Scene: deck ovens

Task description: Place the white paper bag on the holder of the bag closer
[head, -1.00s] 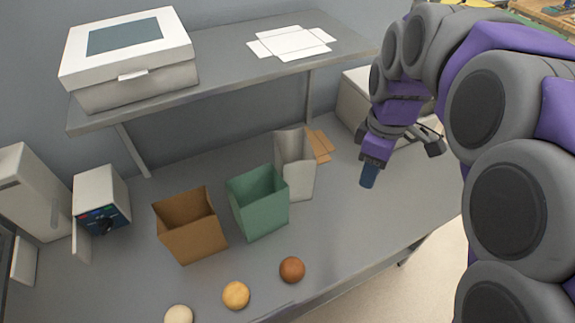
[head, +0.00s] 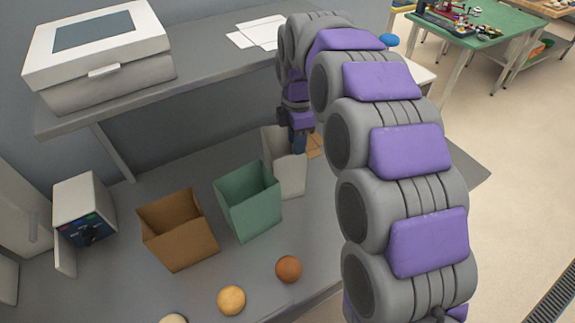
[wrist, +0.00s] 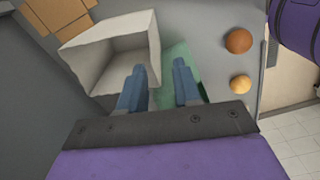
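The white paper bag (head: 290,176) stands upright, open at the top, on the grey counter, right of the green bag. My gripper (head: 299,147) is pointed down at the white bag's rim, and my arm hides part of that area. In the wrist view, the white bag (wrist: 85,57) shows its open mouth. My gripper (wrist: 158,70) is open, with one blue finger over the bag's mouth and the other over the green bag. The bag's right edge appears between them; contact cannot be told. A white box with a dark control panel (head: 84,229), apparently the bag closer, stands at left.
A brown bag (head: 180,235) and the green bag (head: 249,203) stand between the closer and the white bag. Several round buns, including a dark one (head: 288,269), lie in front. A shelf (head: 200,78) with a white case (head: 100,65) overhangs the back.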

